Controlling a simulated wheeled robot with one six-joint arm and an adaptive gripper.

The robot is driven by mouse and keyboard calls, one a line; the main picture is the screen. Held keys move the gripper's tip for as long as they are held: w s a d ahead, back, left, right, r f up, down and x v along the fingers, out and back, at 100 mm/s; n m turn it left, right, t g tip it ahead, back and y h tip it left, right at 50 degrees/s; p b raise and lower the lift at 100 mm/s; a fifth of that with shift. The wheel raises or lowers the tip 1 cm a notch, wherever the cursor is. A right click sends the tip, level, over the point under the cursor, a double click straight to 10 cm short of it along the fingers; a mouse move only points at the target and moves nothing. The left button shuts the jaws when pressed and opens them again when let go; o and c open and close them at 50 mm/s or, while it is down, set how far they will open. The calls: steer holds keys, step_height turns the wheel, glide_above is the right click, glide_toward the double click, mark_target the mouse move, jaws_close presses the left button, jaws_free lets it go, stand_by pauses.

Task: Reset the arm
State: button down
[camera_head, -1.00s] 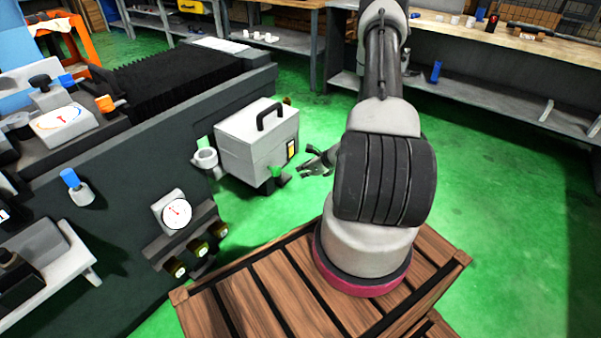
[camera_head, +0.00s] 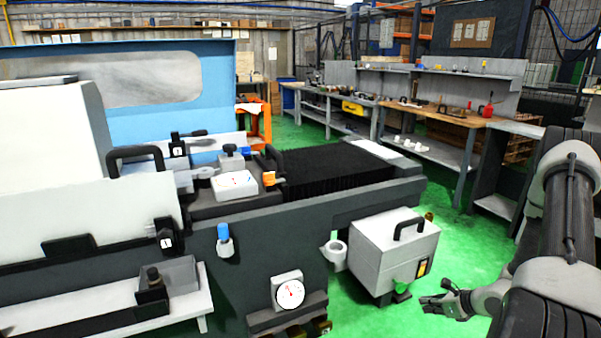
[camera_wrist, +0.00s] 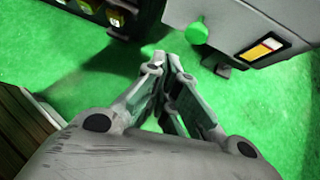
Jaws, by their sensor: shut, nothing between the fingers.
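My gripper (camera_head: 446,303) is at the lower right of the head view, in front of the grey box unit with a black handle, above the green floor. The wrist view shows my gripper (camera_wrist: 168,62) with its fingers together and nothing between them. My arm folds in from the right edge of the head view.
The grey box unit (camera_head: 393,250) stands on the floor beside the grinder (camera_head: 290,235). A round gauge (camera_head: 290,292) sits on the grinder's front. In the wrist view wooden slats (camera_wrist: 22,125) lie at the left. Workbenches (camera_head: 450,116) line the back. Green floor (camera_head: 462,238) is open between.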

steer(key=s+a+r+n+g+y, duration=0.2)
steer(key=s+a+r+n+g, duration=0.15)
steer(key=s+r+n, duration=0.55)
steer(key=s+a+r+n+g+y, duration=0.2)
steer(key=s+a+r+n+g, duration=0.25)
steer(key=r, duration=0.75)
steer(key=s+r+n+t+h, duration=0.2)
steer(key=s+r+n+h, duration=0.2)
steer(key=r+n, duration=0.4)
steer(key=s+r+n+t+h, duration=0.2)
steer(key=r+n, duration=0.6)
steer(key=r, duration=1)
steer(key=s+h, duration=0.2)
steer(key=shift+s+r+n+t+h, duration=0.3)
steer(key=shift+s+n+h, duration=0.05)
steer(key=shift+s+h, duration=0.05)
steer(key=shift+a, duration=0.1)
